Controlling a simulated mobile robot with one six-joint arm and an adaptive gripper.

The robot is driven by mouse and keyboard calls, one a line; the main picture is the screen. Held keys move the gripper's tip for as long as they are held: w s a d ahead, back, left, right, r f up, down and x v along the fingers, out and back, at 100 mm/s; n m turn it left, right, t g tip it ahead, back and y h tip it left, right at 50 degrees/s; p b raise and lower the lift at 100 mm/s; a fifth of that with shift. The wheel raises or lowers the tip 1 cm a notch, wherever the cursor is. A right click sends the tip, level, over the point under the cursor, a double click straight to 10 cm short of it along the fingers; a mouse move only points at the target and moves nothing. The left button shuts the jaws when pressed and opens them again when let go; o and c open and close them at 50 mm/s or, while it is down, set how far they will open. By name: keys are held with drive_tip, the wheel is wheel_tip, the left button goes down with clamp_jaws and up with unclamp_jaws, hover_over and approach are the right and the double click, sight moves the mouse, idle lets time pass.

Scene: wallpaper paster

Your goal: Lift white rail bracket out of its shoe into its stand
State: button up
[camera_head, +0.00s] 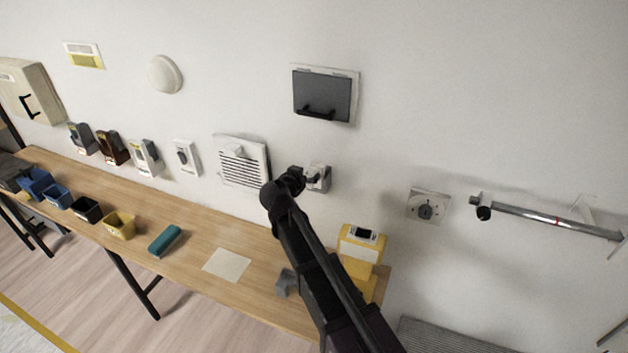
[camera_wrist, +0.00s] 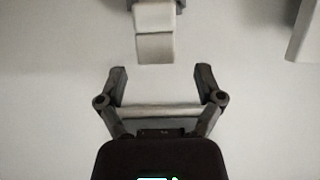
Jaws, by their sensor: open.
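A small white block, which looks like the rail bracket (camera_wrist: 155,30), shows at the top of the wrist view with a grey piece, perhaps its shoe (camera_wrist: 133,4), around its upper end. In the head view the bracket (camera_head: 316,184) is on the wall below the dark screen, partly hidden by my gripper (camera_head: 299,176). My gripper (camera_wrist: 161,82) is open, its fingertips spread just below the white block, with nothing seen held between them. Whether the fingers touch it cannot be told. I cannot tell which thing is the stand.
A white vent (camera_head: 242,163) is on the wall to the left, a round dial plate (camera_head: 429,206) to the right. A metal bar (camera_head: 550,218) juts at far right.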

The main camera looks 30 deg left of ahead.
sight(312, 169)
drive_tip(key=shift+w, duration=0.15)
drive_tip(key=shift+b+x, duration=0.8)
drive_tip(key=shift+x, duration=1.85)
drive_tip(key=shift+d+r, duration=0.1)
clamp_jaws()
